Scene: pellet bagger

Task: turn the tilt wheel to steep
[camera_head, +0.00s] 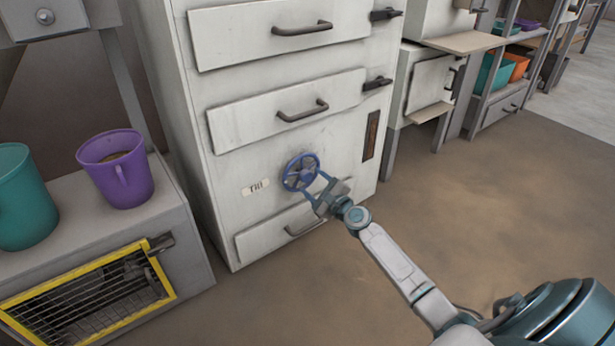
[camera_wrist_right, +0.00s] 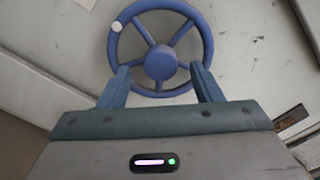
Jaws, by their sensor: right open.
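The tilt wheel (camera_head: 301,172) is a blue spoked handwheel on the front of a white cabinet, to the right of a small label (camera_head: 256,187). It also shows in the right wrist view (camera_wrist_right: 160,62), with a pale knob (camera_wrist_right: 117,27) on its upper left rim. My right gripper (camera_head: 314,182) is at the wheel's lower right in the head view. In the right wrist view its two blue fingers (camera_wrist_right: 160,80) are apart, over the lower part of the rim on either side of the hub. I cannot tell whether they touch it. My left gripper is out of view.
The cabinet has drawers with dark handles (camera_head: 303,110) above and below the wheel. A dark slotted strip (camera_head: 371,135) is to its right. A purple bucket (camera_head: 117,170) and a teal bucket (camera_head: 22,197) stand on the left bench. Brown floor (camera_head: 480,180) is open at right.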

